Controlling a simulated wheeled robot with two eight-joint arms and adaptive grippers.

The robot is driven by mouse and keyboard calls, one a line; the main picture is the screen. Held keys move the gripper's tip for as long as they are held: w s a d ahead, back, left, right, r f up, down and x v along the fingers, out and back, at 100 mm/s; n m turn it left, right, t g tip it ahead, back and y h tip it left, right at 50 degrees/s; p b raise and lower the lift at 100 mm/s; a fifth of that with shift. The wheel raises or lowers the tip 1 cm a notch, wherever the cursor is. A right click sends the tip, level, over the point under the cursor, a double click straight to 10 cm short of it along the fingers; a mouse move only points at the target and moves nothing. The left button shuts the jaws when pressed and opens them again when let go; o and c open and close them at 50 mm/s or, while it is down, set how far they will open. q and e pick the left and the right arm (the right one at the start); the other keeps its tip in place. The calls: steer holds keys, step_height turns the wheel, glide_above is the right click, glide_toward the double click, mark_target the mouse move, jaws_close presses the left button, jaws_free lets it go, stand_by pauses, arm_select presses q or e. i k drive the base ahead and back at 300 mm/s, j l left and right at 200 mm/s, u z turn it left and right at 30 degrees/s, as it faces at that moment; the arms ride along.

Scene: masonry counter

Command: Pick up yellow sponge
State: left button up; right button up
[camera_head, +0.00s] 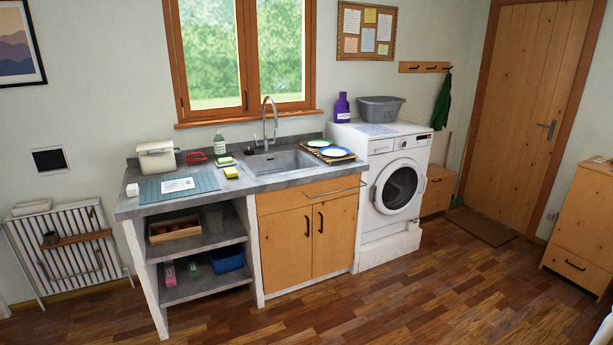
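The yellow sponge (231,172) lies on the grey masonry counter (290,182), just left of the sink and near the right edge of the blue-green mat. It is small and seen from a distance, with nothing covering it. Neither of my grippers shows in the head view.
The sink (280,162) with its tall faucet is right of the sponge. A green-and-white item (226,161) lies behind it, with a bottle (220,145) further back. The mat (150,190) is left, plates (334,151) right. Wooden floor (390,300) in front is clear.

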mark_target(231, 172)
steer(key=i+u, duration=0.1)
steer(key=i, duration=0.45)
steer(key=i+l, duration=0.1)
steer(key=i, duration=0.4)
steer(key=i+l+u, duration=0.15)
steer(key=i, duration=0.4)
steer(key=i+u, duration=0.1)
steer(key=i, duration=0.4)
steer(key=i+l, duration=0.25)
steer(key=i, duration=0.3)
steer(key=j+u, duration=0.05)
